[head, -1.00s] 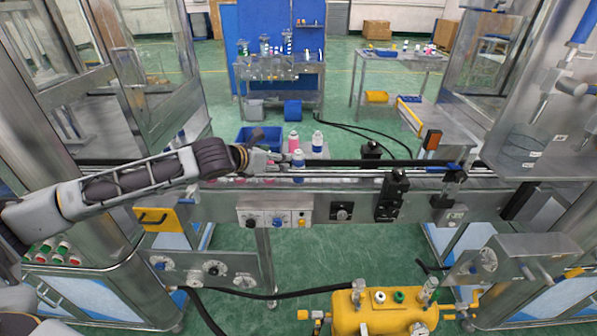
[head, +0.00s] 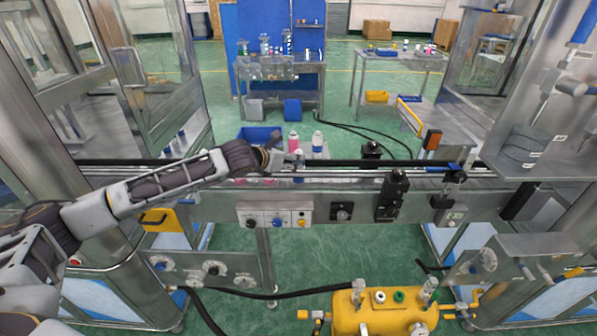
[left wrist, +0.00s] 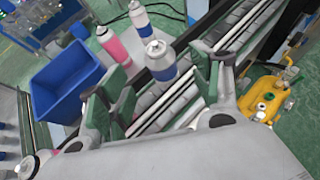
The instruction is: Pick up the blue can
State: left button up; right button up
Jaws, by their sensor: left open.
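A white can with a blue band (head: 299,158) stands upright on the conveyor; in the left wrist view the blue can (left wrist: 162,63) shows between the fingers. My left gripper (head: 287,160) is open, its green-padded fingers (left wrist: 158,85) on either side of the can. I cannot tell whether they touch it. In the head view the gripper hides part of the can. A second white-and-blue can (head: 317,142) and a pink can (head: 293,141) stand behind the conveyor. My right gripper is not in view.
A blue bin (head: 257,134) sits behind the conveyor (head: 215,207), left of the rear cans. A pink can on the conveyor (head: 241,181) shows under my left arm. Black sensor posts (head: 393,195) stand to the right. A yellow tank (head: 375,312) is on the floor in front.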

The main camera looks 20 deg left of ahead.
pick_arm(q)
jog(key=shift+w+d+f, duration=0.1)
jog(key=shift+w+f, duration=0.05)
jog(key=shift+w, duration=0.15)
jog(key=shift+x, duration=2.6)
jog(key=shift+f, duration=0.1)
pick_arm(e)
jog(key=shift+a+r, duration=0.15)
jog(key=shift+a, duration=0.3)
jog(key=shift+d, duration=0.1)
pick_arm(q)
jog(key=c, duration=1.1)
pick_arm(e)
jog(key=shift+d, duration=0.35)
pick_arm(q)
jog(key=shift+r, duration=0.2)
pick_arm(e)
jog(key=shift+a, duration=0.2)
